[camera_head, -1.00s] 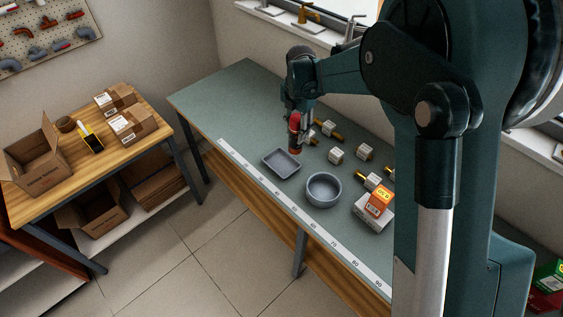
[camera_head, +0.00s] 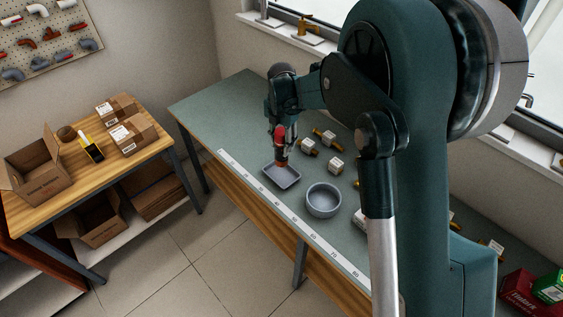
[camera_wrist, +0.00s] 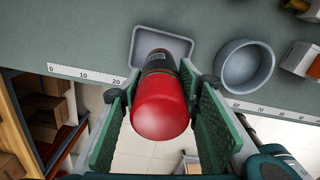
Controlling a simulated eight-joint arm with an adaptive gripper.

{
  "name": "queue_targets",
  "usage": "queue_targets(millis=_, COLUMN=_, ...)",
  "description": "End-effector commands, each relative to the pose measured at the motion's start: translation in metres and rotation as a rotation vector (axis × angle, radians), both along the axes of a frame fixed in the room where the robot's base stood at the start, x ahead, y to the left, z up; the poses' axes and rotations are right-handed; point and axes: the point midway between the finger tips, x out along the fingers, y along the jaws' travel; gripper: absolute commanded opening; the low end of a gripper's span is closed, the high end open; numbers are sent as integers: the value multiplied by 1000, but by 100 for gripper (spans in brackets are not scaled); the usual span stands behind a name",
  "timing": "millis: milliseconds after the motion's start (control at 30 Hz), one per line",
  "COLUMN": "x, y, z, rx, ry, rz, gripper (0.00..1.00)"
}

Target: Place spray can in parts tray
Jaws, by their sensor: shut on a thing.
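My gripper (camera_head: 281,138) is shut on the red spray can (camera_head: 280,146), which has a dark lower part. In the wrist view the can's rounded red end (camera_wrist: 160,108) faces the camera between the green fingers of my gripper (camera_wrist: 160,97). The grey rectangular parts tray (camera_head: 289,184) lies on the green bench. The can is above the tray's back-left part in the head view. Whether the can touches the tray cannot be told.
A round grey bowl (camera_head: 323,205) stands right of the tray. Several boxed brass fittings (camera_head: 335,166) lie behind them. A ruler strip (camera_head: 277,214) runs along the bench's front edge. The bench (camera_head: 228,103) is clear to the left. A wooden table with cardboard boxes stands farther left.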

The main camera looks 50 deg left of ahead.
Motion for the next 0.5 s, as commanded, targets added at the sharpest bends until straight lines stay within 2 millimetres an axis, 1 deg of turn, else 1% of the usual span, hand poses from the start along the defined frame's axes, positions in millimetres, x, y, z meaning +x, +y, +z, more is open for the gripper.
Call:
queue_targets(millis=133, x=0, y=0, z=-21, rx=0, ry=0, rz=0, gripper=17)
queue_targets(millis=300, x=0, y=0, z=-39, rx=0, ry=0, rz=0, gripper=17)
queue_targets(millis=500, x=0, y=0, z=-44, rx=0, ry=0, rz=0, gripper=17)
